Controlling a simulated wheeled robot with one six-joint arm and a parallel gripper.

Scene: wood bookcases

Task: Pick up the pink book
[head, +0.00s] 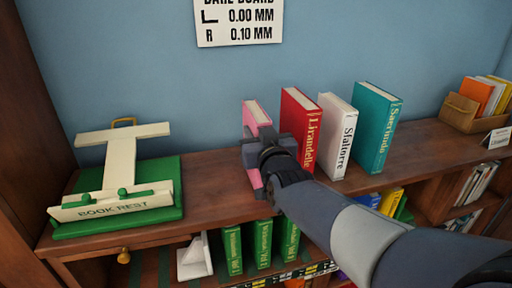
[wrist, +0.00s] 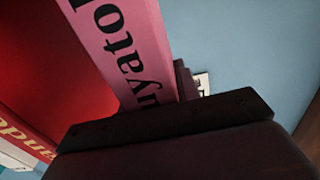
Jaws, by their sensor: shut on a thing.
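The pink book (head: 256,113) stands upright at the left end of a row on the bookcase top, partly hidden behind my gripper (head: 262,152). In the wrist view the pink book (wrist: 138,45) fills the upper middle, its spine with black lettering facing me. My gripper is at the book's spine and shut on it. One dark jaw (wrist: 170,118) crosses the book's lower part in the wrist view; the far jaw is mostly hidden. I cannot tell whether the book is off the shelf top.
A red book (head: 301,120) is close to the right, then a white book (head: 337,130) and a teal book (head: 374,125). A cream book rest (head: 121,165) on a green base stands at left, with bare wood between. A wooden box (head: 461,113) of books is at far right.

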